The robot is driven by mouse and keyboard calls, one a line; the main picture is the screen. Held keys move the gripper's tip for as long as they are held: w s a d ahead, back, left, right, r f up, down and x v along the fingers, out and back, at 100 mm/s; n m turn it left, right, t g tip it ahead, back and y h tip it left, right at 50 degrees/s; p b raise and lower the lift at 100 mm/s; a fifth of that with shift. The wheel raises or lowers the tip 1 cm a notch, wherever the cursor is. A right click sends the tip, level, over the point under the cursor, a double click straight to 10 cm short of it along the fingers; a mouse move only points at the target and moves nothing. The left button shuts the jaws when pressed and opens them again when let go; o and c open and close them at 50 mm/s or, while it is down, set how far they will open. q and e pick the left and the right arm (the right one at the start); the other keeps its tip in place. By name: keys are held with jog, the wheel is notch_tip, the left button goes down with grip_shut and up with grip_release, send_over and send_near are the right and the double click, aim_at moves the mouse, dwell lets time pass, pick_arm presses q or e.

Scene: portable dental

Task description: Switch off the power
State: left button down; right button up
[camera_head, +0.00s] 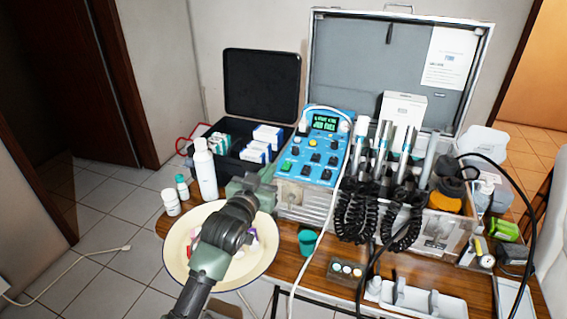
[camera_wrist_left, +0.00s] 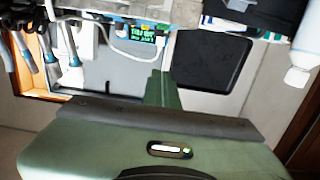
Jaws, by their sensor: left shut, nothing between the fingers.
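The blue control panel (camera_head: 312,150) is the top of a metal dental unit (camera_head: 300,195) in an open case. Its small screen (camera_head: 325,123) is lit with green text, and several knobs and buttons sit below it. The lit screen also shows upside down in the left wrist view (camera_wrist_left: 134,35). I cannot make out which control is the power switch. My left gripper (camera_head: 258,182) is shut and empty, at the left front corner of the unit. Its green fingers show in the left wrist view (camera_wrist_left: 163,90). I cannot tell if it touches the unit. My right gripper is not in view.
A cream basin (camera_head: 178,255) lies under my left arm. A white bottle (camera_head: 204,168) and small jars stand left of the gripper. A black box (camera_head: 232,160) holds cartons behind. Handpieces (camera_head: 382,145) with coiled black cords and a white cable (camera_head: 330,215) hang at the unit's right.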

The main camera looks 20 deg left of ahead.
pick_arm(q)
send_over(283, 171)
jog(key=s, duration=0.1)
jog(key=shift+f+p, duration=0.3)
jog(key=shift+f, duration=0.05)
jog(key=shift+w+f, duration=0.2)
jog(key=shift+f, duration=0.45)
jog(key=shift+w+f, duration=0.15)
jog(key=shift+f, duration=0.45)
jog(key=shift+w+f, duration=0.1)
jog(key=shift+f, duration=0.7)
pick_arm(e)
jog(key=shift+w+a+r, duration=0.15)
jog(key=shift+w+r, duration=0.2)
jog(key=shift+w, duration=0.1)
